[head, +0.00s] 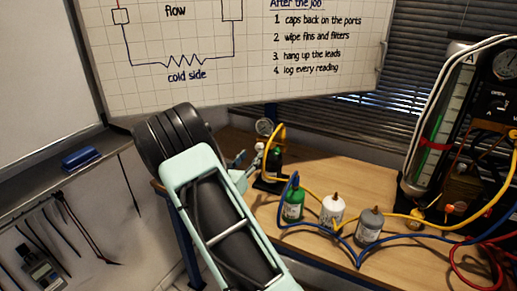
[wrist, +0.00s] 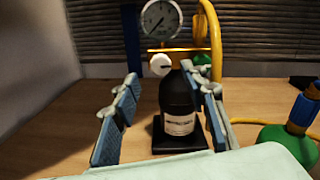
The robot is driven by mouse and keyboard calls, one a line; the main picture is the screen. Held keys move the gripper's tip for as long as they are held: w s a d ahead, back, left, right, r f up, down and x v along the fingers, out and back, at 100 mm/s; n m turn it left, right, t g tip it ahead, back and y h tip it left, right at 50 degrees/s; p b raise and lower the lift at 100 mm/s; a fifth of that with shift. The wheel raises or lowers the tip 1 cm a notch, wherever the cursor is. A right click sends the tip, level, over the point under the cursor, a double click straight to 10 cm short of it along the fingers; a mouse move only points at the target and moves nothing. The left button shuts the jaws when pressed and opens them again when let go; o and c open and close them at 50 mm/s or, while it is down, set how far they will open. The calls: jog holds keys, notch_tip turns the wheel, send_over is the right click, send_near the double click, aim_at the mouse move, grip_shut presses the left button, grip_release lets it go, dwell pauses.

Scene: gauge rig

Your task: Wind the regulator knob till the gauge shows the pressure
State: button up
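The pressure gauge (wrist: 160,20) has a round pale dial and stands upright at the top of the wrist view; its reading is too small to tell. It also shows in the head view (head: 264,127). The white regulator knob (wrist: 160,65) sits just below the gauge, in front of a brass fitting. A black bottle (wrist: 179,103) with a white label stands below it on a dark base. My gripper (wrist: 161,77) is open, its two blue-grey fingers apart, with the knob framed between them but beyond the tips. In the head view my arm partly hides the gripper (head: 241,165).
A yellow hose (head: 281,135) loops beside the gauge. Green, white and grey bottles (head: 332,211) stand to the right on the wooden bench (head: 330,173), with yellow and blue hoses among them. A manifold panel (head: 490,100) stands at far right. Bench left of the bottle is clear.

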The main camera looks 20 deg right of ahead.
aim_at(258, 148)
jog(key=x, duration=0.6)
jog(key=shift+c, duration=0.4)
grip_shut()
jog(key=shift+f, duration=0.1)
